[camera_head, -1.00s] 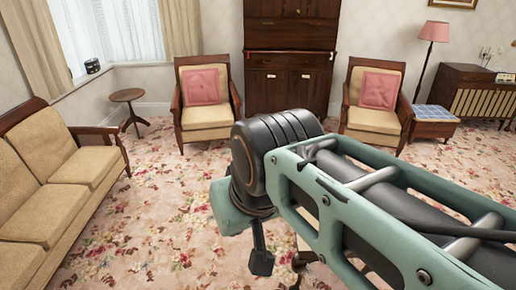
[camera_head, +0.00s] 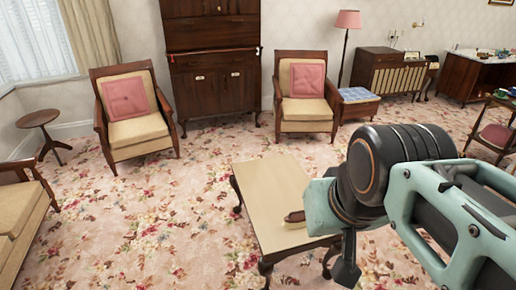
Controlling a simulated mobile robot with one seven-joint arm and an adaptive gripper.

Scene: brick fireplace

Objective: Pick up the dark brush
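A small brown, oblong item (camera_head: 294,217) with a pale lower edge lies on the coffee table (camera_head: 255,190), near its right side. It may be the dark brush, but it is too small to be sure. My arm comes in from the right and its end is just right of this item in the picture. Part of my gripper (camera_head: 346,270) shows as a dark finger hanging below the green link, in front of the table's right edge. The rest of the gripper is hidden, so its opening does not show. The arm also hides the table's near right part.
Two armchairs with pink cushions (camera_head: 126,98) (camera_head: 308,81) stand beyond the table, with a dark cabinet (camera_head: 213,90) between them. A sofa (camera_head: 15,215) is at the left edge. A small round table (camera_head: 38,118) stands far left. Flowered carpet is free left of the coffee table.

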